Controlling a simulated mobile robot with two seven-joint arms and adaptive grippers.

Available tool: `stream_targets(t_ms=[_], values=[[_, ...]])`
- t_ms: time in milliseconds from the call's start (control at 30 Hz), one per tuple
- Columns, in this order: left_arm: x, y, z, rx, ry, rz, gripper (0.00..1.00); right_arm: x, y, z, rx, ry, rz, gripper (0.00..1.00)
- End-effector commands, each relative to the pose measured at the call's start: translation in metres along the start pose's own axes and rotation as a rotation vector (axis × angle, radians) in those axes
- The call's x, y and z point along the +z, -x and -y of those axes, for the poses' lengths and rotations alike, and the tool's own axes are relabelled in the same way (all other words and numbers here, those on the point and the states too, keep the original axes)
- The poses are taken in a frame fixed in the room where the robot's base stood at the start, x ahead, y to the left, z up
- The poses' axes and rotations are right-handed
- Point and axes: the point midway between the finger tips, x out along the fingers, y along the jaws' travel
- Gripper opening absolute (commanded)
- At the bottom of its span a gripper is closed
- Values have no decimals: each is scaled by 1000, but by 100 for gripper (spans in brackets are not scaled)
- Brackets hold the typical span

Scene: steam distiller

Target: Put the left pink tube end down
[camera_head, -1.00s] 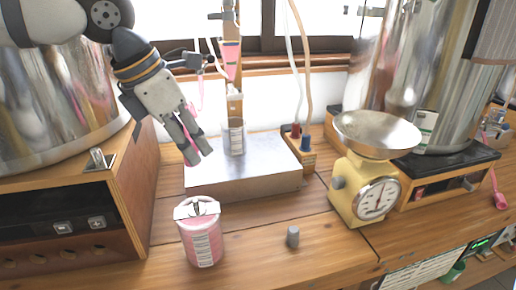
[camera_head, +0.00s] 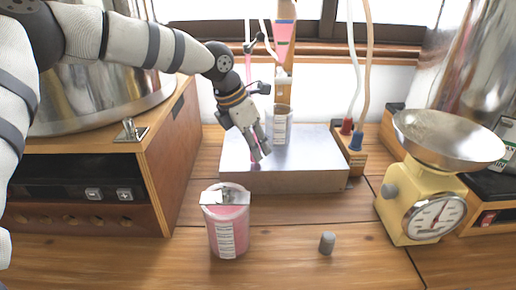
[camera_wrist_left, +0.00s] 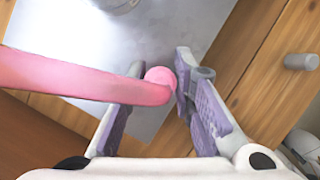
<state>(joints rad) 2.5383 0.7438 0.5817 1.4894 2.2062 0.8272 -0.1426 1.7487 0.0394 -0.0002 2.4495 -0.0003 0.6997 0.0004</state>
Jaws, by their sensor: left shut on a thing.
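In the head view the pink tube (camera_head: 248,68) hangs behind the arm and is partly hidden. The tube end is held above the surface. My right gripper is out of view.
A pink canister (camera_head: 228,238) with a metal piece on top stands in front. A small grey cylinder (camera_head: 327,243) stands to its right. A labelled glass container (camera_head: 279,128) is on the platform. A yellow scale (camera_head: 425,200) is at right. Bare wood lies between.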

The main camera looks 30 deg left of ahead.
Motion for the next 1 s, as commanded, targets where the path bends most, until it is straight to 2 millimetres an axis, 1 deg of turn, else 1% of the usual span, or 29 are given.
stream_targets(t_ms=[100, 433, 467, 500, 533, 567, 800, 867, 967, 1000], values=[[-1, -6, 0, 3, -2, 11, 0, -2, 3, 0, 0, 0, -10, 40], [-3, -10, 0, 2, -1, 9, 0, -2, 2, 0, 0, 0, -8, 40], [-3, -10, 0, 3, -2, 9, 25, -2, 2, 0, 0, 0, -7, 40], [-3, -10, 0, 3, -2, 9, 34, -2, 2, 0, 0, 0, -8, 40], [-3, -10, 0, 3, -2, 9, 41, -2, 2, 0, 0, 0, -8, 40], [-3, -10, 0, 3, -2, 9, 43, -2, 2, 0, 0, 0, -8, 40], [-3, -10, 0, 3, -1, 9, 43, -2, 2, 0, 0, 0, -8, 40], [-2, -7, 0, 4, -1, 10, 43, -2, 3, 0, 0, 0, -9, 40], [0, 11, 0, 4, -1, 15, 43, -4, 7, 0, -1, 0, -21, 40], [0, 22, 0, 6, -1, 19, 43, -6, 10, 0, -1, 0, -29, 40]])
